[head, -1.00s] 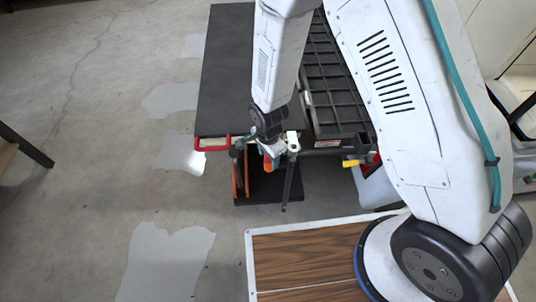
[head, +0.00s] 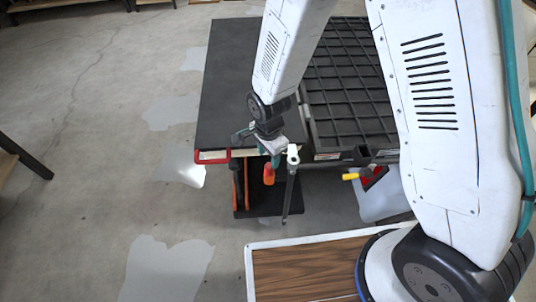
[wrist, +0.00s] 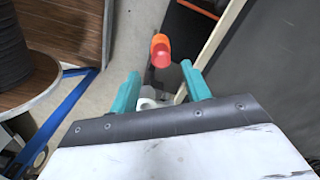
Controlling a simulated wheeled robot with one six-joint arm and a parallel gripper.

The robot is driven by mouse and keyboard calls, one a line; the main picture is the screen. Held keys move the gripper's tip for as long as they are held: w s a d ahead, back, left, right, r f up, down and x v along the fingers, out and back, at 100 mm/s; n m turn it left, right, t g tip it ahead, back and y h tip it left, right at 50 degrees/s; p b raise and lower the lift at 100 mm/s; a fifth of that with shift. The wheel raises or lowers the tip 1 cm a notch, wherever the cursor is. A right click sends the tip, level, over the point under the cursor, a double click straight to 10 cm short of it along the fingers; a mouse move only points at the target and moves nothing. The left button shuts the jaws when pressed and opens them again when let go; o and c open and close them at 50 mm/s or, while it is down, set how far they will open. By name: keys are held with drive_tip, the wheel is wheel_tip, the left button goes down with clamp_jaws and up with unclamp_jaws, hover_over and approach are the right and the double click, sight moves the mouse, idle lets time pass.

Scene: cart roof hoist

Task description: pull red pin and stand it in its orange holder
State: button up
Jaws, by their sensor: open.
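My gripper (head: 268,156) is at the front edge of the black-topped cart (head: 235,85), and its teal fingers are apart in the wrist view (wrist: 160,70). A small orange-red cylinder (head: 269,173) shows just below the fingers. In the wrist view the orange-red cylinder (wrist: 160,50) lies just beyond the fingertips, in line with the gap between them, with nothing gripped. Its upper part is orange and its round lower end red. I cannot tell whether this is the pin, the holder or both together.
A grey rod with a white ringed top (head: 293,155) stands close to my gripper's right. A red handle (head: 212,156) is on the cart's left corner. A yellow-tipped lever (head: 350,176) is farther right. Wood panel (head: 305,272) lies in front; the floor at left is open.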

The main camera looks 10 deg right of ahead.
drive_tip(key=shift+r, duration=0.15)
drive_tip(key=c, duration=0.5)
drive_tip(key=shift+w+r+n, duration=0.1)
drive_tip(key=shift+r+n, duration=0.25)
drive_tip(key=shift+n, duration=0.25)
clamp_jaws()
drive_tip(key=r+n, duration=0.1)
drive_tip(key=n, duration=0.1)
drive_tip(key=shift+d+r+n, duration=0.15)
drive_tip(key=shift+r+n, duration=0.15)
drive_tip(key=shift+r, duration=0.1)
hover_over(269, 172)
drive_tip(key=w, duration=0.2)
drive_tip(key=shift+s+d+f, duration=0.1)
drive_tip(key=shift+s+f, duration=0.05)
drive_tip(key=shift+f, duration=1.3)
drive_tip(key=shift+s+f, duration=0.1)
drive_tip(key=shift+f, duration=1.3)
